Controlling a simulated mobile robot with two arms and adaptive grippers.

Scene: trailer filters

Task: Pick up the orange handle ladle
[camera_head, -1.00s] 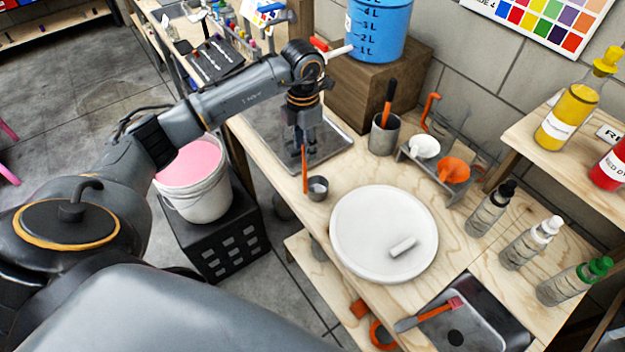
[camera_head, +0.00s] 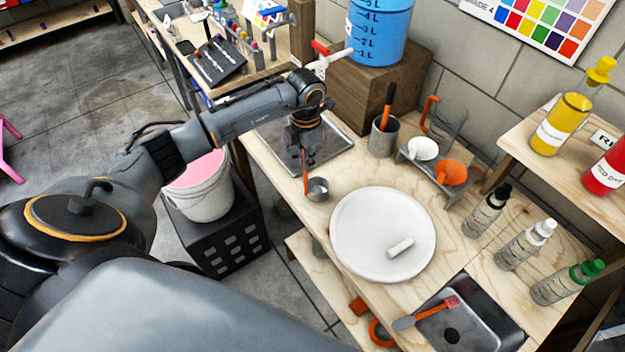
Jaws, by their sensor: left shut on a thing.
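The ladle with the orange handle and a small grey metal cup (camera_head: 318,190) is at the table's left edge, left of the white round plate. Its orange handle (camera_head: 306,177) stands roughly upright, with its top under my left gripper (camera_head: 304,152). My left gripper points down over the metal tray's near part and is shut on the handle; its fingertips are small and dark here. I cannot tell whether the cup still touches the table. My right gripper is not in view.
The white round plate (camera_head: 350,252) with a small white stick lies right of the ladle. A metal tray (camera_head: 335,142) lies behind. A grey cup (camera_head: 384,138) and a wooden block (camera_head: 352,100) under the blue bucket stand farther back. A pail of pink liquid (camera_head: 205,203) is at left.

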